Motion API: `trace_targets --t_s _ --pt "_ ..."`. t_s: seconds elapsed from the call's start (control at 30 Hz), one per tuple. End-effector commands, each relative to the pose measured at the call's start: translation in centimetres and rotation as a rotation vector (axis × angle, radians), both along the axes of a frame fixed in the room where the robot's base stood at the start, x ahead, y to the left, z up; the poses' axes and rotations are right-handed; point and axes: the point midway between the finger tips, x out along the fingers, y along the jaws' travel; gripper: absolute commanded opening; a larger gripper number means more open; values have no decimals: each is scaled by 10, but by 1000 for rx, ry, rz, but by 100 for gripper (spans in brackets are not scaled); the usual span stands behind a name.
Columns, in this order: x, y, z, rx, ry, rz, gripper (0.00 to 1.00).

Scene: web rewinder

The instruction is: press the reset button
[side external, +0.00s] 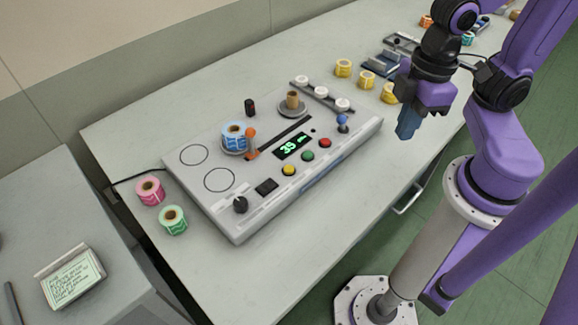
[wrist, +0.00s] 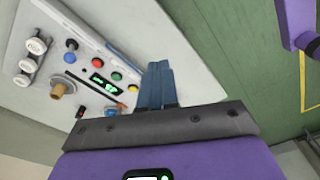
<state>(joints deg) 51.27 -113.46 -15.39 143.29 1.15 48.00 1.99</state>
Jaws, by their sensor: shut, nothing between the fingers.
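The rewinder's grey control box (side external: 225,215) lies on the table. On its front part sit a yellow button (side external: 289,170), a green button (side external: 308,156) and a red button (side external: 325,142) in a row. No label is readable, so I cannot tell which is the reset button. My gripper (side external: 407,132) is shut and empty, raised to the right of the box and apart from the buttons. Its blue fingers (wrist: 158,66) are together in the wrist view.
A green display (side external: 293,146) reads 35. A blue-knobbed lever (side external: 343,121) stands near the red button, and a blue label roll (side external: 234,136) sits on the box. Pink (side external: 150,190) and green (side external: 173,219) rolls stand at left, yellow rolls (side external: 366,79) behind.

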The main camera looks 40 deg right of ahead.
Motion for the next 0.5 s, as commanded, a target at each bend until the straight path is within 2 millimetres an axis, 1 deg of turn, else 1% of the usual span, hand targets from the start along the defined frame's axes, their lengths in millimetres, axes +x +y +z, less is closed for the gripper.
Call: trace_targets --t_s 0.17,0.27,0.4,0.5 --pt "21 31 -16 113 -14 -172 0" --pt "38 50 -26 192 -27 -297 0" --pt "65 72 -38 304 -51 -474 0" --pt "86 84 -47 382 -73 -600 0"
